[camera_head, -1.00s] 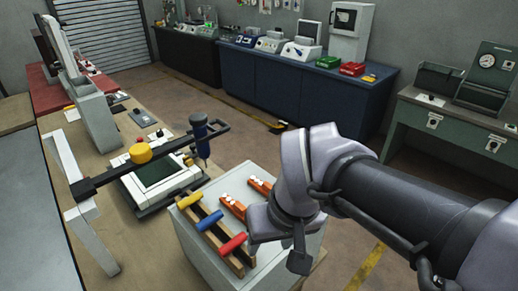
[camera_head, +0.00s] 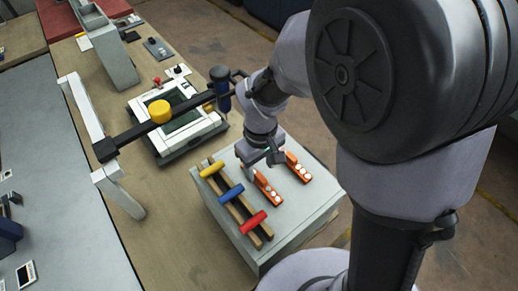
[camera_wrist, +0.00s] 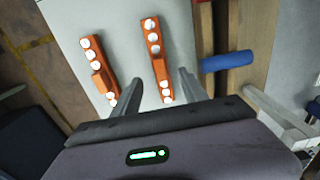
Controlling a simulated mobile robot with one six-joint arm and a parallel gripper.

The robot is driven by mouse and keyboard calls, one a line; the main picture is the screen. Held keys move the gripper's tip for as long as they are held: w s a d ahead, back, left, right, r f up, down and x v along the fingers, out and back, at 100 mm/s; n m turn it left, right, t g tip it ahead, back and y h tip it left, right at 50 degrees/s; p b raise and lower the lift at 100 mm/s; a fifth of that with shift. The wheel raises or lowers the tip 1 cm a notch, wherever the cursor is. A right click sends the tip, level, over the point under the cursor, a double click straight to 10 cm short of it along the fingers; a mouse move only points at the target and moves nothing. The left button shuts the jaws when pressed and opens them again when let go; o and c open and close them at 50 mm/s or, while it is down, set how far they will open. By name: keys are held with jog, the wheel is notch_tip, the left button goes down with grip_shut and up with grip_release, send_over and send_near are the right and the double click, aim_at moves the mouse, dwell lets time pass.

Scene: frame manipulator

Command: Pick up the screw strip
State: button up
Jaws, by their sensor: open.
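Two orange screw strips with white round heads lie on a grey box top. The one nearer the coloured handles (camera_head: 266,187) also shows in the wrist view (camera_wrist: 154,50). The other strip (camera_head: 298,168) lies to its right in the head view, and to the left in the wrist view (camera_wrist: 98,65). My gripper (camera_wrist: 160,80) is open and empty, above the box. In the wrist view its fingers lie on either side of the lower part of the strip nearer the handles. In the head view my gripper (camera_head: 262,155) partly hides that strip's upper end; its height above the strip is unclear.
A wooden rack with yellow, blue and red handles (camera_head: 233,195) sits beside the strips on the box (camera_head: 300,220). A bench fixture with a black bar (camera_head: 135,133), yellow knob and hanging blue screwdriver (camera_head: 221,92) stands close to the left of my arm.

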aim_at(261, 178)
jog(key=f, duration=0.4)
jog(key=shift+s+f+b, duration=0.3)
jog(key=shift+f+b, duration=0.05)
jog(key=shift+w+f, duration=0.1)
jog(key=shift+w, duration=0.05)
jog(key=shift+s+d, duration=0.1)
jog(key=shift+s, duration=0.1)
jog(key=shift+c, duration=0.6)
grip_shut()
